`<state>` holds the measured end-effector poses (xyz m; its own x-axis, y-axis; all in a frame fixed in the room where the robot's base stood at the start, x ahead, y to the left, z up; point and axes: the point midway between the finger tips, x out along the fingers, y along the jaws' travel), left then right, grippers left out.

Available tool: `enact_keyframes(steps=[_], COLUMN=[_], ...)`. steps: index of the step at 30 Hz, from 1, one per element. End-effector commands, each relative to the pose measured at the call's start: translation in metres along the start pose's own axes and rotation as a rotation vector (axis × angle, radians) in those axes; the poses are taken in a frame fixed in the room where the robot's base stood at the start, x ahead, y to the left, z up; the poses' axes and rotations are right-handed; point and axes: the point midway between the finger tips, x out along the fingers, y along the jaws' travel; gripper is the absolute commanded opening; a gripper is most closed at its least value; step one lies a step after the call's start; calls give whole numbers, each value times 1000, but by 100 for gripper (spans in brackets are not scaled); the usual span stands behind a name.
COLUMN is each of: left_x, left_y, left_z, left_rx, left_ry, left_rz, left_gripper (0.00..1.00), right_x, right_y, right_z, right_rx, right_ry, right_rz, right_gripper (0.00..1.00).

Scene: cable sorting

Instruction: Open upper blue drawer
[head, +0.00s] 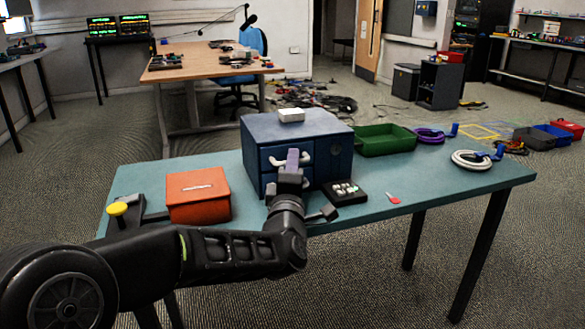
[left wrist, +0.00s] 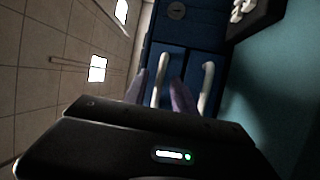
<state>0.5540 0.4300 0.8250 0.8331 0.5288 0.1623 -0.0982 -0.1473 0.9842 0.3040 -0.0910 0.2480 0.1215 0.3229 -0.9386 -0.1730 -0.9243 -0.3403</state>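The blue drawer cabinet (head: 335,158) stands on the teal table, its drawer fronts facing me. The upper blue drawer's white handle (head: 306,158) shows on both sides of my left gripper (head: 292,160), which is in front of it. In the left wrist view, turned sideways, the upper handle (left wrist: 158,80) lies between the two purplish fingers of my left gripper (left wrist: 160,94). The fingers are apart, one on each side of the handle; contact cannot be told. The lower handle (left wrist: 207,88) is just outside the fingers. The upper drawer looks shut. My right gripper is not in view.
A red box (head: 198,196) stands left of the cabinet. A black tray (head: 340,198) with small white pieces lies at its front right. A green bin (head: 385,141), purple cable (head: 430,136) and white cable coil (head: 472,159) are farther right. The front right of the table (head: 440,185) is mostly clear.

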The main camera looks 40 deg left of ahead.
Motion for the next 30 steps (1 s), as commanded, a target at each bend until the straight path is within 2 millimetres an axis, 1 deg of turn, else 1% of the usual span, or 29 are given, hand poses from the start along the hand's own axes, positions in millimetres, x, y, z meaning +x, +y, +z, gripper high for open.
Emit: enact_keyframes(steps=[7, 8, 19, 30], left_x=[1, 1, 1, 1], left_y=[0, 0, 0, 0], left_z=[0, 0, 0, 0], left_rx=[0, 0, 0, 0], left_ry=[0, 0, 0, 0], left_rz=[0, 0, 0, 0], left_gripper=[32, 31, 0, 0], right_x=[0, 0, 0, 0], right_y=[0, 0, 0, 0], right_z=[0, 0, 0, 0], right_rx=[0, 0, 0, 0], right_ry=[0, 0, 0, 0], right_rz=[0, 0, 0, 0], right_gripper=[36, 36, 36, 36])
